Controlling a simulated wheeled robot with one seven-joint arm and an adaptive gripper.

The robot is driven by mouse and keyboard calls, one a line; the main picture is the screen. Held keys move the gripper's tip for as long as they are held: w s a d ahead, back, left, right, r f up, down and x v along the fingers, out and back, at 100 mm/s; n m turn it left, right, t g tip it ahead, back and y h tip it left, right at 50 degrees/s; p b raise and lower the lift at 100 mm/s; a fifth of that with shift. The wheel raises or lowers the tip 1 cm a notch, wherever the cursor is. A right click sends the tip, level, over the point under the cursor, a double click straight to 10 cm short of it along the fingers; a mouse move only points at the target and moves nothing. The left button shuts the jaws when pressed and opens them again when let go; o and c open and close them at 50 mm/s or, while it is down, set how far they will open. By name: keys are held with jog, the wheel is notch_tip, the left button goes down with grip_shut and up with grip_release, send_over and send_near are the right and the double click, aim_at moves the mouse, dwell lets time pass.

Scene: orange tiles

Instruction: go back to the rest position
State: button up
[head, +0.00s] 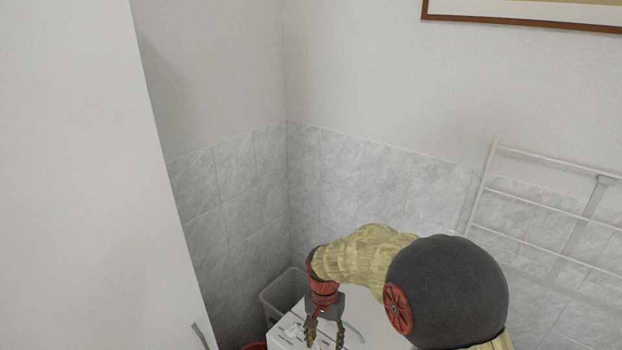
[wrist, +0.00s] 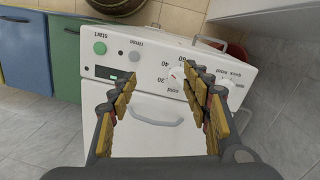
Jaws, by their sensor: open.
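My gripper (head: 324,342) is at the bottom of the head view, pointing down beside a white appliance. In the wrist view my gripper (wrist: 160,80) is open, its yellow-padded fingers spread with nothing between them. Behind the fingers is the front of the white appliance (wrist: 150,108), with a green button, a small lit display, dials with numbers and a grey handle. The fingers overlap its panel in the picture; I cannot tell whether they touch it. My arm bends across the lower right of the head view and hides part of the appliance.
A grey bin (head: 284,292) stands in the tiled corner. A white rail rack (head: 545,205) is on the right wall and a white panel (head: 80,200) fills the left. Blue (wrist: 22,50) and green (wrist: 65,55) cabinets and a brown round vessel (wrist: 117,6) show in the wrist view.

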jog(key=s+d+r+n+t+b, duration=0.2)
jog(key=s+d+r+t+b, duration=0.1)
jog(key=s+d+r, duration=0.4)
jog(key=s+d+r+n+t+b, duration=0.2)
jog(key=s+d+r, duration=0.6)
jog(key=s, duration=0.8)
notch_tip(320, 180, up, 3)
jog(key=shift+s+d+r+n+t+b, duration=0.2)
jog(key=shift+n+t+b, duration=0.1)
jog(key=shift+t+b, duration=0.65)
jog(key=shift+w+a, duration=0.1)
